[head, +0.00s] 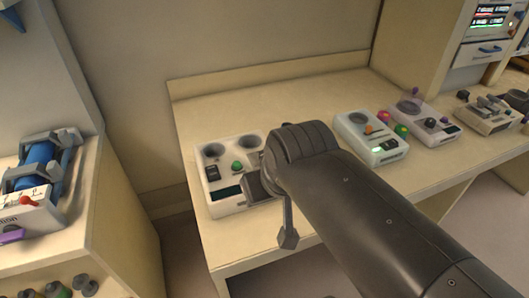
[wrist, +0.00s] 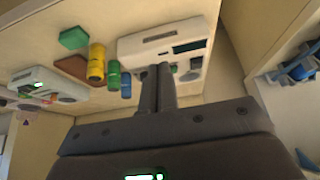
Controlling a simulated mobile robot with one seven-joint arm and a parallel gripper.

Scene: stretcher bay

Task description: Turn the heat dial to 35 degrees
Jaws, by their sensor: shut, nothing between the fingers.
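A white device (head: 228,195) with two round wells, a black switch, a green knob (head: 237,167) and a dark display stands at the counter's left end. In the wrist view the same kind of white device (wrist: 150,45) shows beyond my gripper (wrist: 157,70). My gripper's fingers are shut and empty, and overlap its edge in the picture; I cannot tell whether they touch it. In the head view my arm hides the fingers and the device's right part. No dial marked in degrees can be read, so I cannot tell which control is the heat dial.
A second device (head: 378,153) with a lit green display and a third with a round well (head: 426,137) stand further right. The wrist view shows yellow (wrist: 96,62), green (wrist: 113,76) and blue cylinders close by. The counter behind the left device is clear.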

